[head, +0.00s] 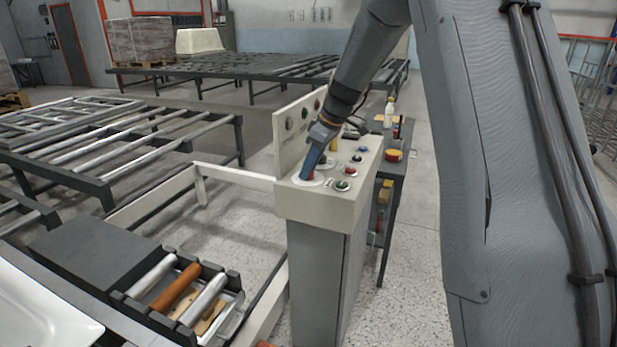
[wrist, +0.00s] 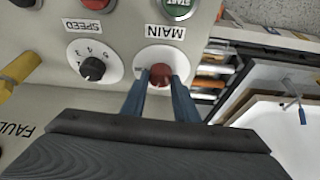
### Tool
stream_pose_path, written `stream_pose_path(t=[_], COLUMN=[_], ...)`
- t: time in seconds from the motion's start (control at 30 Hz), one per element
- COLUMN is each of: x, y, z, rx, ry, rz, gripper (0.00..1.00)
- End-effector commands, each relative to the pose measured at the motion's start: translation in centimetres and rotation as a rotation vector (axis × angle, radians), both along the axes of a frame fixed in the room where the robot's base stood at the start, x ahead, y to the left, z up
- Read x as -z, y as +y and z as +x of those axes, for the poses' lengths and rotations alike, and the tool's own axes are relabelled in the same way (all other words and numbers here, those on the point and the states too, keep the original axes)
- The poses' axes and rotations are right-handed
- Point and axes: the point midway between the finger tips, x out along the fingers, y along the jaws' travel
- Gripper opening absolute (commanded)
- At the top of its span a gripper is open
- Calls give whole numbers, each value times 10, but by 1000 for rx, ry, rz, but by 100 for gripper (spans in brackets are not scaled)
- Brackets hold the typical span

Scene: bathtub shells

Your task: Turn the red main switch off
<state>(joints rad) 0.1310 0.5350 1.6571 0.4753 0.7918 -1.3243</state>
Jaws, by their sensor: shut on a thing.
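The red main switch (wrist: 160,75) is a red knob on a round white plate, under the label MAIN, in the wrist view. My gripper (wrist: 160,92) has its two blue fingers on either side of the knob and is shut on it. In the head view my gripper (head: 312,165) points down at the left front corner of the control panel (head: 335,205). There the fingers hide most of the knob, and the white plate shows around them. The knob's turned position cannot be told.
Beside the switch are a black SPEED dial (wrist: 92,69), a green START button (wrist: 176,8) and a yellow handle (wrist: 18,75). A dark cart (head: 402,150) with bottles and tape stands behind the panel. Roller conveyors (head: 110,140) fill the left.

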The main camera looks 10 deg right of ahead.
Motion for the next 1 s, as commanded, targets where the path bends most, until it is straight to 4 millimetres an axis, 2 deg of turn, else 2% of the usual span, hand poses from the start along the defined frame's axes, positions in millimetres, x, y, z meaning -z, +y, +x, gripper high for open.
stream_pose_path(t=[0.4, 1.0], x=[1, 0], y=[0, 0], z=[2, 1], rx=[-243, -300], ry=[0, 1], rz=[0, 0], gripper=[5, 5])
